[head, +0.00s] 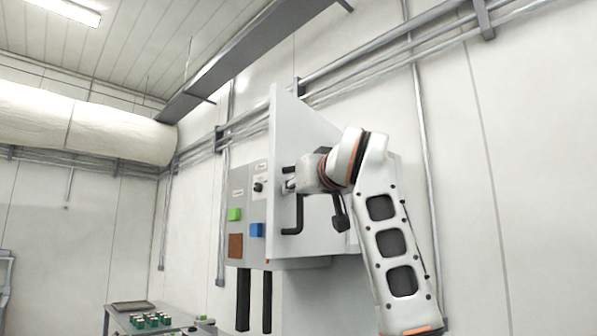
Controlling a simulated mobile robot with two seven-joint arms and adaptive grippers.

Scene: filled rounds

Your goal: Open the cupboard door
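The cupboard door (283,130) is a pale flat panel in the middle of the head view. It is seen at a steep slant, with its tall left edge nearest me, and it appears to stand out from the wall unit. The inside of the cupboard is not visible. A black bracket-shaped handle (299,217) is on the door's face. My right gripper is not in view.
A grey panel with a green button (235,214), a blue button (256,230) and a black knob (258,187) is left of the door. A low table (172,311) with small green items stands at lower left. Pipes and a duct (85,125) run along the walls.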

